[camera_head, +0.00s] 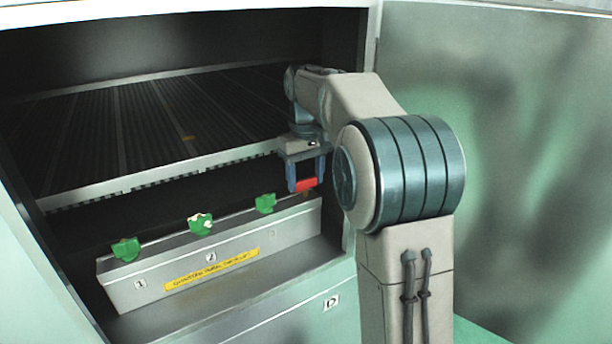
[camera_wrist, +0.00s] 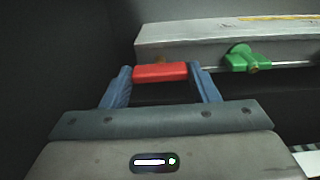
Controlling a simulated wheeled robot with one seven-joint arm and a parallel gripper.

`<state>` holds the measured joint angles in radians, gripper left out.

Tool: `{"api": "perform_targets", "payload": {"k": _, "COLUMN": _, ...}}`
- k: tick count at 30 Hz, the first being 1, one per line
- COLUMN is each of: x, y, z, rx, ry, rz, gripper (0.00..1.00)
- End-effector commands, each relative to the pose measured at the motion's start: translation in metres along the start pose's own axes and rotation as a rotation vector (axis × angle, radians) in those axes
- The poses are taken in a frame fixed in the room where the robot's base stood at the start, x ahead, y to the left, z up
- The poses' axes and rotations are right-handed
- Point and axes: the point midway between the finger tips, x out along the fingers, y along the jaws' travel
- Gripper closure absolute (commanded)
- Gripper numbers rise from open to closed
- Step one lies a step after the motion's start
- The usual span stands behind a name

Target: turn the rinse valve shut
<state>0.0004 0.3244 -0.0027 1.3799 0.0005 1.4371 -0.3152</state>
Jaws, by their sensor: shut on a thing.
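A red valve handle (camera_head: 306,184) sits at the right end of a long grey metal box (camera_head: 215,282). I take it to be the rinse valve, though no label for it can be read. My gripper (camera_head: 305,184) is shut on the red handle, with a blue finger at each end of it. In the wrist view the red handle (camera_wrist: 161,72) lies crosswise between the two fingertips (camera_wrist: 161,76). A small brass-coloured piece shows just behind it. The valve body below the handle is mostly hidden.
Green handles (camera_head: 126,249), (camera_head: 200,223) and (camera_head: 265,203) stand along the same box, left of the red one. A yellow label (camera_head: 212,269) is on its front. A slatted rack (camera_head: 170,110) lies above and behind. The cabinet's side wall is close on the right.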

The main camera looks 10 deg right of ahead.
Motion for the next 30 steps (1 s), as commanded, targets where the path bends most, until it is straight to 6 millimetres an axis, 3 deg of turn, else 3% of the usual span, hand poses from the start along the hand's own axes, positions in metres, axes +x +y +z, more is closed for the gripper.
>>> {"api": "perform_targets", "payload": {"k": 11, "x": -0.0033, "y": -0.0007, "z": -0.0003, "rx": 0.129, "ry": -0.001, "rz": -0.001, "gripper": 0.68}}
{"api": "perform_targets", "payload": {"k": 30, "x": -0.0038, "y": -0.0003, "z": -0.0006, "rx": 0.714, "ry": 0.000, "rz": 0.000, "gripper": 0.68}}
